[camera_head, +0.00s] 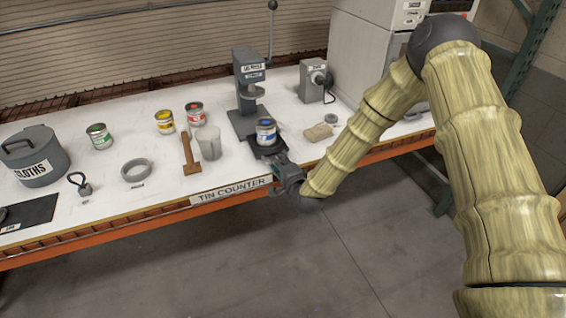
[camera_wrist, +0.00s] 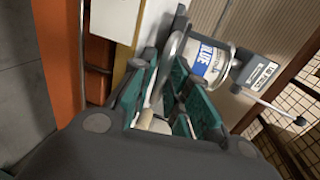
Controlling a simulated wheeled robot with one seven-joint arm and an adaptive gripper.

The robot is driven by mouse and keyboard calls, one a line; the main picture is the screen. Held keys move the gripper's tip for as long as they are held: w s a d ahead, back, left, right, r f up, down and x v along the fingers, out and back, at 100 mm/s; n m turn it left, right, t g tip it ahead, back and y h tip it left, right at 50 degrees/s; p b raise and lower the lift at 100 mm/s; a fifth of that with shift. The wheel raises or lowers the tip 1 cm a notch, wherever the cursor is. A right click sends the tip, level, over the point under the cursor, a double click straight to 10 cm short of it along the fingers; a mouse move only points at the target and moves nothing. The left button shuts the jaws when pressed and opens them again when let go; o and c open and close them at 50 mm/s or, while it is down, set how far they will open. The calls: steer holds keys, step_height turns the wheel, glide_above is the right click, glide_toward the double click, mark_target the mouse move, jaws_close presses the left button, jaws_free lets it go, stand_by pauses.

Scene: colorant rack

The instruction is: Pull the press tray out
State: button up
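The grey lid press (camera_head: 248,92) stands on the counter, with its dark press tray (camera_head: 266,149) low at the front, toward the counter's edge. A blue-labelled tin (camera_head: 266,132) stands upright on the tray; the tin also shows in the wrist view (camera_wrist: 208,62). My gripper (camera_head: 281,165) is at the front of the tray, at the counter's edge. In the wrist view its teal-padded fingers (camera_wrist: 172,82) stand apart on either side of a grey curved piece. I cannot tell whether they press on it, and the tray's handle is mostly hidden.
Right of the press are a grey box with a crank (camera_head: 316,81) and a folded cloth (camera_head: 318,132). To the left are a clear cup (camera_head: 209,143), a wooden mallet (camera_head: 190,155), a red tin (camera_head: 196,114) and a yellow tin (camera_head: 164,122). The floor before the counter is clear.

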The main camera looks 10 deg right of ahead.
steer(key=shift+w+d, duration=0.1)
steer(key=shift+d, duration=0.05)
steer(key=v, duration=1.2)
stand_by(0.4)
steer(key=s+d+f+n+g+h+b, duration=0.15)
steer(key=s+f+n+g, duration=0.55)
steer(key=s+f, duration=1.1)
steer(key=s+d+f+n+g+h, duration=0.1)
steer(key=s+d+f+n+g, duration=0.1)
steer(key=s, duration=0.5)
steer(key=s+d+f+n+g+b, duration=0.1)
steer(key=s+d+f+n+g, duration=0.2)
steer(key=s+d+f, duration=0.2)
steer(key=s+d+f+n+g+h+b, duration=0.1)
steer(key=s+d+f+n+g, duration=0.1)
steer(key=s, duration=0.9)
steer(key=shift+s+d+f+g+h, duration=0.3)
steer(key=shift+d+f+g, duration=0.2)
steer(key=shift+d+f, duration=0.3)
